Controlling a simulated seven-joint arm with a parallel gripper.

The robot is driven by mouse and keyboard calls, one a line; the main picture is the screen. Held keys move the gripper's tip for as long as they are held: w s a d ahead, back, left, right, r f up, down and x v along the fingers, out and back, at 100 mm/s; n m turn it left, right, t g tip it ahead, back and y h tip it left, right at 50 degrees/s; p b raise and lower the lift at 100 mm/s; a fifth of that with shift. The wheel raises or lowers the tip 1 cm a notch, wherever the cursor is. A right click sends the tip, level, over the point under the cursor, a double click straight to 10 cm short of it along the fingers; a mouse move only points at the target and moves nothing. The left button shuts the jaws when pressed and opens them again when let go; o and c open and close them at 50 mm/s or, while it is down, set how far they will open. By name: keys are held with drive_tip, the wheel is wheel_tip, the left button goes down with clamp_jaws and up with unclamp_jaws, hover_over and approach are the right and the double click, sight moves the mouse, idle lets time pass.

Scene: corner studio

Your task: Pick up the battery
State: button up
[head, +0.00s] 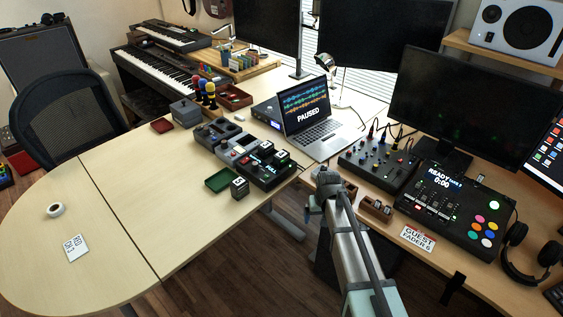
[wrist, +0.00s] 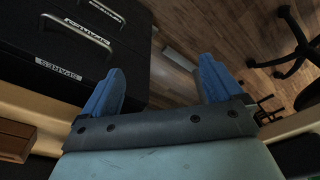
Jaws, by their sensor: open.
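I cannot make out a battery in either view. My gripper (wrist: 161,65) is open in the wrist view, its two blue fingers apart with nothing between them. It faces down past the desk toward the wooden floor. A black drawer unit (wrist: 135,62) with handles and white labels stands beside the left finger. One label reads "SPARES"; the others are hard to read. The drawers look shut and what is inside is hidden. In the head view my gripper (head: 318,198) is small at the far end of my arm, near the right desk's edge.
The left table (head: 130,215) holds a green tray (head: 221,180), a black cube marked 5 (head: 239,188), pedals and a white tape roll (head: 56,210). The right desk holds a mixer (head: 378,165), a control pad (head: 455,210) and headphones (head: 520,255). The left table's front is mostly clear.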

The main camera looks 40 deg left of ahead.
drive_tip(key=w+a+r+n+y, duration=0.1)
drive_tip(key=w+a+r+n, duration=0.15)
drive_tip(key=a+r, duration=1.7)
wheel_tip(320, 180, up, 6)
drive_tip(key=n+g+h, duration=0.1)
drive_tip(key=n+h, duration=0.1)
drive_tip(key=n, duration=0.4)
hover_over(281, 154)
wheel_tip(281, 154, down, 14)
drive_tip(key=shift+w, duration=0.1)
drive_tip(key=c, duration=1.3)
